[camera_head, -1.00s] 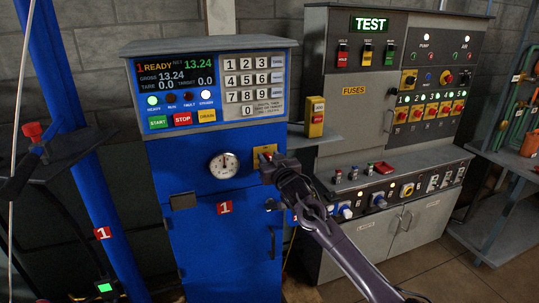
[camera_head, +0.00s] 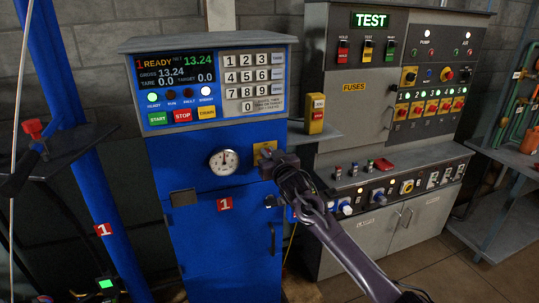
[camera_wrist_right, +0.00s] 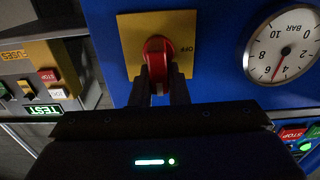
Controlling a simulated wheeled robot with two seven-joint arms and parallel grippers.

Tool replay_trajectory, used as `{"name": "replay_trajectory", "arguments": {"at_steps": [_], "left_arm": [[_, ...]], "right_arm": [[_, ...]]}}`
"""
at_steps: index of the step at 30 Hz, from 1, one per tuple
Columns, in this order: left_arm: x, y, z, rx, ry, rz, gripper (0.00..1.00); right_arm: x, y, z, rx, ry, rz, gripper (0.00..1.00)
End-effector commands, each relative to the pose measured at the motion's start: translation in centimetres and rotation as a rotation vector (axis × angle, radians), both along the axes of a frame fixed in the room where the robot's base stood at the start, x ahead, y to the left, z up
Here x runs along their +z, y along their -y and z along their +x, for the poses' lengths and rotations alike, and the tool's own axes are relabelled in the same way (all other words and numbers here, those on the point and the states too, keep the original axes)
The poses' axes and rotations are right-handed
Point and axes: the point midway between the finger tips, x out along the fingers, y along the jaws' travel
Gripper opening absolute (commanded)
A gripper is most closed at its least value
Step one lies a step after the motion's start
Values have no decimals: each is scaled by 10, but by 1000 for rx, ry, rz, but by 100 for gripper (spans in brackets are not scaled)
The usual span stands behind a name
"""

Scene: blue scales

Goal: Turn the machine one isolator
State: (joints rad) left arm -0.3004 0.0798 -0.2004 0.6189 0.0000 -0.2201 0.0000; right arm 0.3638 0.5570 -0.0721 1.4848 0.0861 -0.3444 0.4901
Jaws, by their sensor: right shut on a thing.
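The blue machine one (camera_head: 225,255) stands at centre, with a lit display reading 1 READY. Its isolator is a red knob (camera_wrist_right: 158,58) on a yellow plate (camera_wrist_right: 131,28), seen in the right wrist view with OFF printed beside the knob. In the head view my right gripper hides the knob and only part of the yellow plate (camera_head: 263,148) shows. My right gripper (camera_wrist_right: 159,88) is shut on the red knob, its two fingers at the knob's handle. My left gripper is not in view.
A round pressure gauge (camera_head: 224,162) sits left of the isolator. A yellow pendant box (camera_head: 316,113) stands on a shelf to the right. A grey test bench (camera_head: 350,135) is beside the machine. A blue post (camera_head: 75,170) rises at left.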

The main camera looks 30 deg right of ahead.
Motion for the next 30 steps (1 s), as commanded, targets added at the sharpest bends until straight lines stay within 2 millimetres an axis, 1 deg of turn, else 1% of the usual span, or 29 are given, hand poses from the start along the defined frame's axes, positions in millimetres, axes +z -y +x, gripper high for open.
{"name": "replay_trajectory", "arguments": {"at_steps": [8, 30], "left_arm": [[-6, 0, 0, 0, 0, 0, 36], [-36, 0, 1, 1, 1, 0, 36]], "right_arm": [[-1, -3, 1, 1, -35, -147, 0], [-9, -13, 3, -1, -196, -822, 0]]}}
